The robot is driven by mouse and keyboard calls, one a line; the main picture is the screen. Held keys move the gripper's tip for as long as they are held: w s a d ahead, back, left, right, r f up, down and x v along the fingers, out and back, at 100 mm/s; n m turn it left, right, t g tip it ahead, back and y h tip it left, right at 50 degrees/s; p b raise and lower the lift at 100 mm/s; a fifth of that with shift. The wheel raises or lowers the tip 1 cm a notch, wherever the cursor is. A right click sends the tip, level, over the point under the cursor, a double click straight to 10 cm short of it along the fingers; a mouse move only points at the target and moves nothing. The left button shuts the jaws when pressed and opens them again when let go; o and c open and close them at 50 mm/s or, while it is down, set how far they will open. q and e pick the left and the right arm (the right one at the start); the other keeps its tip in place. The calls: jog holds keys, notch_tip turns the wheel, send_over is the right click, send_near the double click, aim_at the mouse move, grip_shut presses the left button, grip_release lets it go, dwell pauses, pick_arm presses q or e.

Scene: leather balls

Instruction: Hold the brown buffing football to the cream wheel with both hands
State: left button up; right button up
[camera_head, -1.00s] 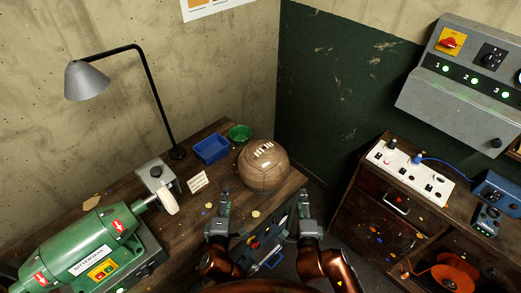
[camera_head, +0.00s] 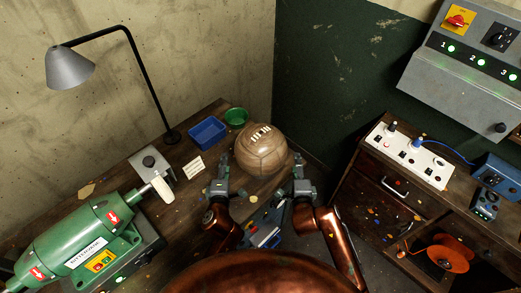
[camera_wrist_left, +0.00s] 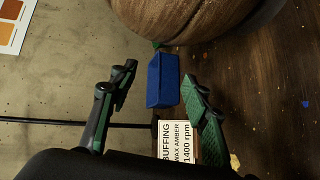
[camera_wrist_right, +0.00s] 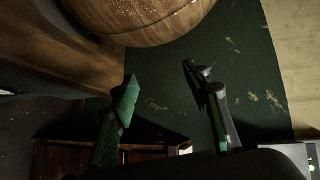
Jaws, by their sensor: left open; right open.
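The brown leather football (camera_head: 262,152) with pale laces rests on the wooden bench near its right corner. It also fills the top of the left wrist view (camera_wrist_left: 195,18) and of the right wrist view (camera_wrist_right: 140,20). The cream wheel (camera_head: 163,189) sits on the shaft of the green buffing machine (camera_head: 85,240), left of the ball. My left gripper (camera_head: 228,165) is open and empty at the ball's near left side. My right gripper (camera_head: 297,165) is open and empty at its near right side. Neither gripper visibly touches the ball.
A card (camera_head: 192,168) stands between wheel and ball. A desk lamp (camera_head: 72,68) rises at the back left. A cabinet (camera_head: 385,185) with a white panel stands right, across a floor gap.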

pick_arm(q)
jog(key=d+x, duration=0.1)
jog(key=x, duration=0.7)
jog(key=shift+w+d+f, duration=0.2)
jog(key=shift+w+d, duration=0.1)
pick_arm(e)
jog(key=a+x, duration=0.1)
jog(key=x, duration=0.7)
jog(key=shift+w+a+f, duration=0.2)
jog(key=shift+w+f, duration=0.05)
jog(key=shift+w, duration=0.1)
pick_arm(q)
jog(key=shift+d, duration=0.1)
pick_arm(e)
jog(key=shift+a, duration=0.1)
